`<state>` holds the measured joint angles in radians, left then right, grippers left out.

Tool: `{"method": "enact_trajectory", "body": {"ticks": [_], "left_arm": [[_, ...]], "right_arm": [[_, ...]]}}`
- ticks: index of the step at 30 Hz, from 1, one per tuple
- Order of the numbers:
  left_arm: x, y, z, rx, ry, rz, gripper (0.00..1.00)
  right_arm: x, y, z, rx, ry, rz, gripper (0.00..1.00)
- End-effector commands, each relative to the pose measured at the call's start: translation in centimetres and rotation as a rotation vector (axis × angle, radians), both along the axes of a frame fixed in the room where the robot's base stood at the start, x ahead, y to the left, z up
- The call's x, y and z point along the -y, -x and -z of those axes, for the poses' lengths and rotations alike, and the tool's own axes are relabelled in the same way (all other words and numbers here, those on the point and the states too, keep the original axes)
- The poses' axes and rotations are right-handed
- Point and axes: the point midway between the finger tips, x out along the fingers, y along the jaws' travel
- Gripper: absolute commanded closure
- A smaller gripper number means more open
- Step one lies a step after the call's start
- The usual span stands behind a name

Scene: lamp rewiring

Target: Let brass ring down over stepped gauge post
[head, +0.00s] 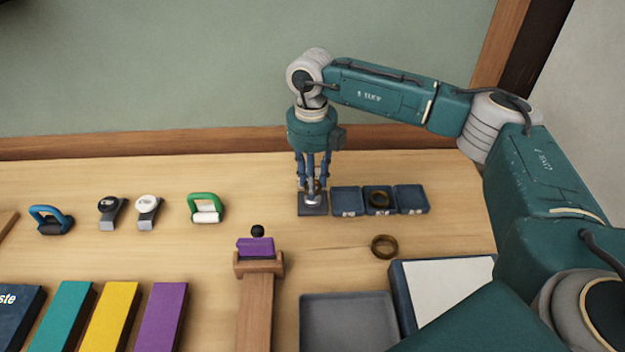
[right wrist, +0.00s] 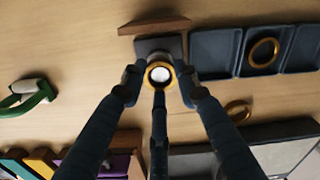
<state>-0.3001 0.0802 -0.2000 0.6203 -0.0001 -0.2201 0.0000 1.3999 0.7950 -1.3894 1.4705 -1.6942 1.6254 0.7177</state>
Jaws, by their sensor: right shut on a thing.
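My right gripper (head: 312,184) points straight down above the stepped gauge post (head: 312,200), which stands on a dark square base (head: 312,210). The gripper is shut on a brass ring (right wrist: 149,78). In the right wrist view the pale round top of the post (right wrist: 160,73) shows inside the ring's hole, so the two look lined up. In the head view the fingers partly hide the ring and the post's upper part. I cannot tell how far down the post the ring sits. My left gripper is not in view.
Three dark trays stand right of the base; the middle one (head: 366,206) holds another brass ring (head: 379,199). A further ring (head: 384,246) lies on the table before them. A purple block on a wooden stand (head: 258,264) and a green-handled tool (head: 206,207) are to the left.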

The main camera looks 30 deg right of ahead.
Motion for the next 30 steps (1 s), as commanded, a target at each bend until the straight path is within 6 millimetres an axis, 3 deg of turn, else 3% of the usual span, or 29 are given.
{"method": "enact_trajectory", "body": {"ticks": [14,15,17,23,27,30], "left_arm": [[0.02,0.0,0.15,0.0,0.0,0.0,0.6],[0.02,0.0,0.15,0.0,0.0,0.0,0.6],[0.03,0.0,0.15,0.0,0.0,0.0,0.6],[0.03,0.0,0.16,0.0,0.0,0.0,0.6],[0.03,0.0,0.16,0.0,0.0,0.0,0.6],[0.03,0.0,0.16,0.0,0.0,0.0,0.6]], "right_arm": [[-0.01,0.0,0.19,0.0,0.0,0.0,0.87],[-0.01,0.0,0.2,0.0,0.0,0.0,0.61],[-0.01,0.0,0.2,0.0,0.0,0.0,0.49],[-0.01,0.0,0.2,0.0,0.0,0.0,0.47],[-0.01,0.01,0.21,0.0,0.0,0.0,0.28],[-0.01,0.01,0.21,0.0,0.0,0.0,0.28]]}}
